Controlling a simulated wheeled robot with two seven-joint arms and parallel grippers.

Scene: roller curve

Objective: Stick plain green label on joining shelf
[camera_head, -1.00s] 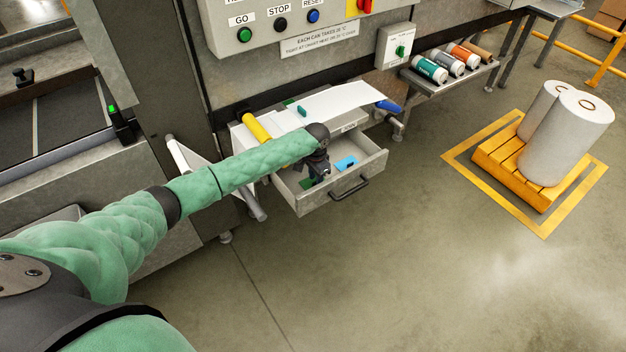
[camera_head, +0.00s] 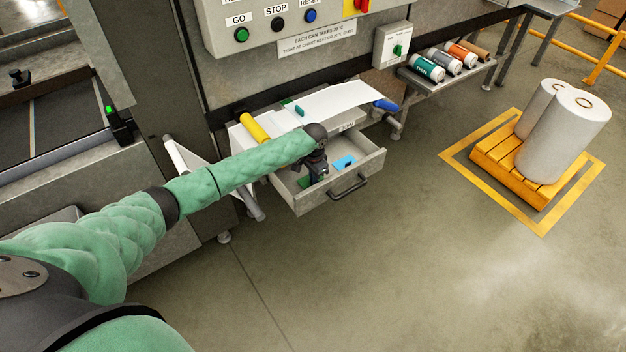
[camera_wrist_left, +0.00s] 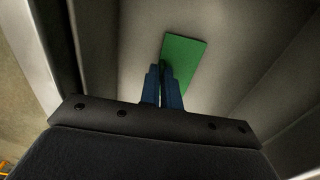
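The plain green label (camera_wrist_left: 184,66) is in the open drawer (camera_head: 322,205). A bit of green also shows beside my gripper in the head view (camera_head: 303,182). My left gripper (camera_head: 318,174) reaches down into the drawer. In the left wrist view its blue fingers (camera_wrist_left: 162,85) are close together, with the label's near end at the tips; they look shut on it, though the contact is partly hidden. My right gripper is out of view.
A blue label (camera_head: 344,162) lies in the drawer. A yellow roller (camera_head: 255,127) and a small teal piece (camera_head: 299,110) are on the shelf, with a blue-ended roller (camera_head: 386,105) at its right. The floor in front is clear.

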